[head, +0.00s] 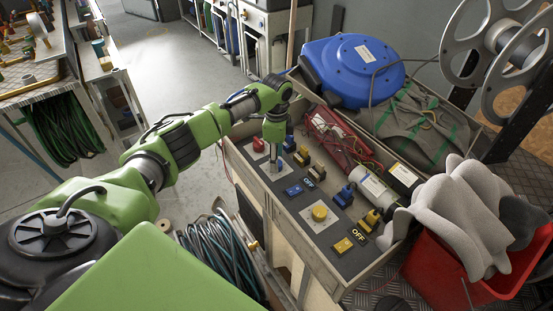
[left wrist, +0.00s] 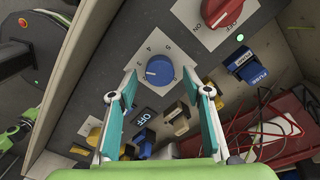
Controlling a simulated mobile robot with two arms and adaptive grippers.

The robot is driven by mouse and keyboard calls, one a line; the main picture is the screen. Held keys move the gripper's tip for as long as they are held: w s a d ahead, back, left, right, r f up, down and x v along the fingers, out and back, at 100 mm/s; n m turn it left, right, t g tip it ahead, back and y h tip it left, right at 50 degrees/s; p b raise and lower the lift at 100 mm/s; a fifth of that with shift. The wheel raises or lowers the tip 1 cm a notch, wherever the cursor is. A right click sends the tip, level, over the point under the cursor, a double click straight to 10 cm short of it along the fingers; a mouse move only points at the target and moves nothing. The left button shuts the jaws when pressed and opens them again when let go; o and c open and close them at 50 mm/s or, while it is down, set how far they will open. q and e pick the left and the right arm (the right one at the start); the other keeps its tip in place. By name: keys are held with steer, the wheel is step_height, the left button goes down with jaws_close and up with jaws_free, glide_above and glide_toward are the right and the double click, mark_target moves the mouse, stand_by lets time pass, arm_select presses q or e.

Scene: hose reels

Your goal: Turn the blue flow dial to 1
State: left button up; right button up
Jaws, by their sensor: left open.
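The blue flow dial (left wrist: 159,70) sits on a pale square plate with small numbers around it. A light mark shows on the dial, but I cannot tell for sure which number it points to. My left gripper (left wrist: 158,75) is open, with one teal-padded finger on each side of the dial in the left wrist view. I cannot tell whether the fingers touch it. In the head view my left gripper (head: 274,160) points down over the dial's plate and hides most of the dial. My right gripper is not in view.
A red switch knob (left wrist: 222,10) is beside the dial's plate. Blue and yellow plugs and an OFF label (left wrist: 140,136) line the panel. A yellow knob (head: 319,212) is nearer on the panel. A blue hose reel (head: 352,70) stands behind, a red bin (head: 480,280) at right.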

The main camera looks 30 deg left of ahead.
arm_select(q)
steer(key=shift+f, duration=0.6)
steer(key=c, duration=1.1)
